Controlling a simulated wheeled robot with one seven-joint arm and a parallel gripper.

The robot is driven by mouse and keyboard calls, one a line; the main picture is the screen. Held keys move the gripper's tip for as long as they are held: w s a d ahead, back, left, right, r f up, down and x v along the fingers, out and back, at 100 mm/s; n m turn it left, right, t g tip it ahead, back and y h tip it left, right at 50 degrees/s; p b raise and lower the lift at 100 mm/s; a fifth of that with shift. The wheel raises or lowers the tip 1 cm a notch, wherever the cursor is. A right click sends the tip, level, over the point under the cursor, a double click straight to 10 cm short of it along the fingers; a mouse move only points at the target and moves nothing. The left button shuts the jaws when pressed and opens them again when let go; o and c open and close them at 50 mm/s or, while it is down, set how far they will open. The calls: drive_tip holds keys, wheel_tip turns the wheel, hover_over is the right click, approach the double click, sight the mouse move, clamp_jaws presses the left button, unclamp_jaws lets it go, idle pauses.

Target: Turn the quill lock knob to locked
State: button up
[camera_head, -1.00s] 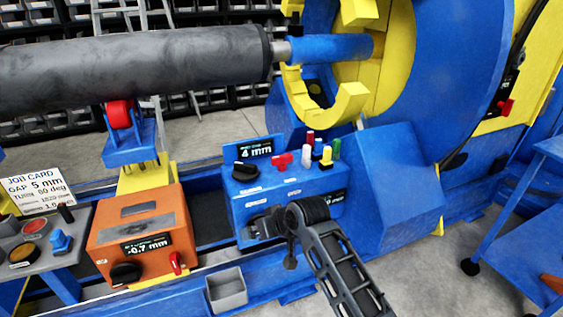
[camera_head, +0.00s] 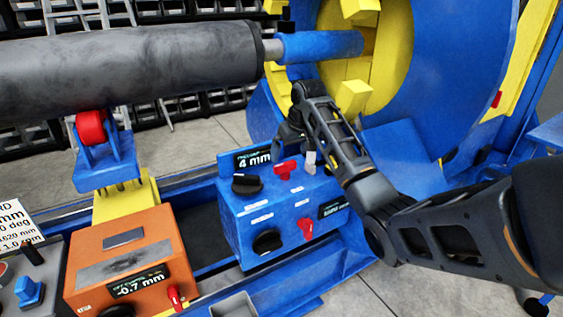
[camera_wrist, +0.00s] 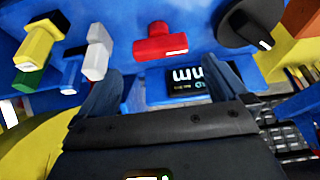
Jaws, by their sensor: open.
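A blue control box (camera_head: 232,222) carries several knobs and levers; its small labels are too blurred to read, so I cannot tell by name which is the quill lock knob. A red T-shaped knob (camera_head: 287,168) stands on its top, and shows in the wrist view (camera_wrist: 160,43) beyond my fingers. A black knob (camera_head: 246,183) is left of it, also in the wrist view (camera_wrist: 247,25). A second black knob (camera_head: 267,242) and a red lever (camera_head: 306,228) are on the front. My gripper (camera_head: 292,137) is open and empty above the box's back edge, apart from the red knob.
A display reading 4 mm (camera_head: 254,160) stands behind the knobs. White (camera_wrist: 97,50) and yellow (camera_wrist: 40,45) levers stand beside the red knob. A grey roller (camera_head: 130,68) and a yellow chuck (camera_head: 378,45) are above. An orange box (camera_head: 125,260) is at left.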

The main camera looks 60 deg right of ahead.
sight(285, 163)
drive_tip(key=x, duration=0.5)
drive_tip(key=shift+w+f+b, duration=0.15)
drive_tip(key=shift+f+b, duration=0.15)
drive_tip(key=shift+b, duration=0.05)
drive_tip(key=shift+c, duration=0.2)
drive_tip(key=c, duration=0.8)
